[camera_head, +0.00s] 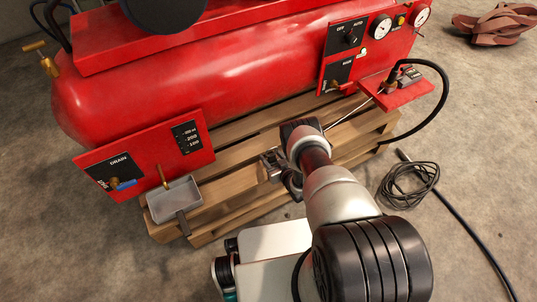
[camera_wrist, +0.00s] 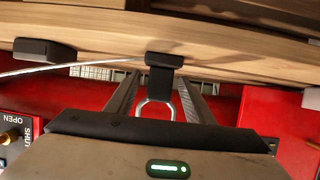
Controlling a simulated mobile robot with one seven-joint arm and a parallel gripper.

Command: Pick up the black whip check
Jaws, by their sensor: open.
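In the wrist view, what looks like the black whip check (camera_wrist: 163,80) has a black block-like part with a metal loop (camera_wrist: 155,107) below it. A thin pale cable (camera_wrist: 70,68) runs left from its upper end. My gripper (camera_wrist: 160,88) is open, with one finger on each side of the black part. I cannot tell whether the fingers touch it. In the head view, my gripper (camera_head: 274,168) is over the pallet's front edge, and my arm hides most of the whip check. A thin cable (camera_head: 366,104) shows near the red bracket.
The red compressor tank (camera_head: 220,80) lies on a wooden pallet (camera_head: 230,185). A grey drip tray (camera_head: 173,198) stands left of my gripper. A black hose (camera_head: 443,95) curves from the red bracket (camera_head: 400,97). A coiled black cable (camera_head: 408,185) lies on the floor at right.

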